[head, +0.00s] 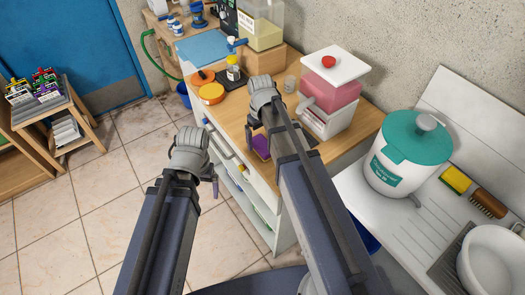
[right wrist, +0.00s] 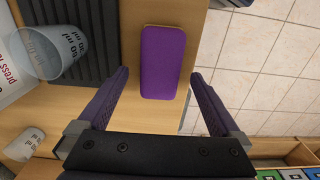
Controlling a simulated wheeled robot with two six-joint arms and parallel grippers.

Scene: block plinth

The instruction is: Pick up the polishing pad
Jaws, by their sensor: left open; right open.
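The polishing pad appears to be the purple rounded block (right wrist: 163,62) lying flat on the wooden counter near its front edge. In the head view the purple pad (head: 261,146) is partly hidden by my right arm. My right gripper (right wrist: 159,76) is open, its two fingers on either side of the pad in the right wrist view, with gaps on both sides. I cannot tell how high it is above the pad. In the head view my right gripper (head: 251,128) is over the counter. My left gripper (head: 214,184) is open and empty, in front of the counter's drawers.
A dark ridged mat (right wrist: 90,35) and a clear measuring cup (right wrist: 48,52) are left of the pad. A dispenser with pink contents (head: 330,92) stands right of my right gripper. A teal-lidded tub (head: 405,155) stands by the sink.

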